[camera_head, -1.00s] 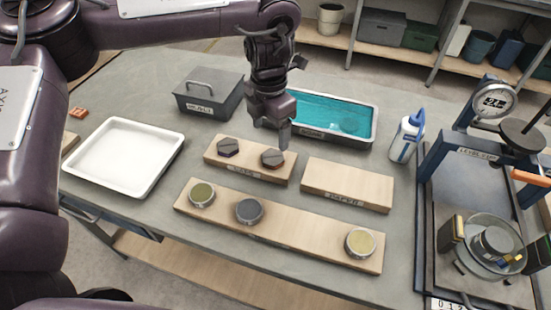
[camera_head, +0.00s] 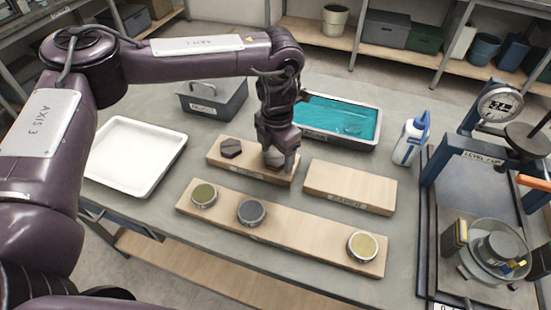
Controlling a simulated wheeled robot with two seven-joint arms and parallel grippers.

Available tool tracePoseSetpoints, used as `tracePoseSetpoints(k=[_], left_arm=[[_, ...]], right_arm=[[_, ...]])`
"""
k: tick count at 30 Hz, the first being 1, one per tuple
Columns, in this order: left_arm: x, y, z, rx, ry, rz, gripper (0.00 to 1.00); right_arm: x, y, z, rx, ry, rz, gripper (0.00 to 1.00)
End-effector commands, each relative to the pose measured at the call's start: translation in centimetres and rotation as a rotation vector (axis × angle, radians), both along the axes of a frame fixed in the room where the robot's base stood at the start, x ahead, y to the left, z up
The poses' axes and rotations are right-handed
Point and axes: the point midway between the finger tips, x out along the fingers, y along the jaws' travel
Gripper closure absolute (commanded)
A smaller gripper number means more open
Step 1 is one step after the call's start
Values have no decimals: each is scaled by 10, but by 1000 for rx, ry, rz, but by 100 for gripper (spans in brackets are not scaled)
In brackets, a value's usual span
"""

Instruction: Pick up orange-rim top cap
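Two dark hexagonal caps sit on the small back-left wooden block (camera_head: 223,165). The left cap (camera_head: 231,148) has a purple-toned rim. The right cap (camera_head: 273,163) is partly hidden by my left gripper, and its rim colour is hard to make out. My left gripper (camera_head: 280,164) points down over the right cap, with its fingers at the cap's sides. I cannot tell whether they touch or grip it. The cap appears still on the block. My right gripper is not in view.
A long front board (camera_head: 305,232) carries three round discs. An empty wooden block (camera_head: 350,186) stands at right.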

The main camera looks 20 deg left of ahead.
Motion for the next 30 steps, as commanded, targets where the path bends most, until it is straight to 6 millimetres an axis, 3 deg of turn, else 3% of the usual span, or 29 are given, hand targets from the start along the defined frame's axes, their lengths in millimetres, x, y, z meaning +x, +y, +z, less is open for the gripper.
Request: tracePoseSetpoints(k=[2, 12, 23, 28, 30], left_arm=[[0, 0, 0, 0, 0, 0, 40], [0, 0, 1, -1, -1, 0, 83], [1, 0, 7, -2, -3, 0, 83], [1, -1, 28, -2, -3, -1, 83], [2, -1, 46, -1, -7, -3, 83]], right_arm=[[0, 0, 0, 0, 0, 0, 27], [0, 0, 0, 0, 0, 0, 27], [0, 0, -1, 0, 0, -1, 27], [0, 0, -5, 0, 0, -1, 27], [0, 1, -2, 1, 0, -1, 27]])
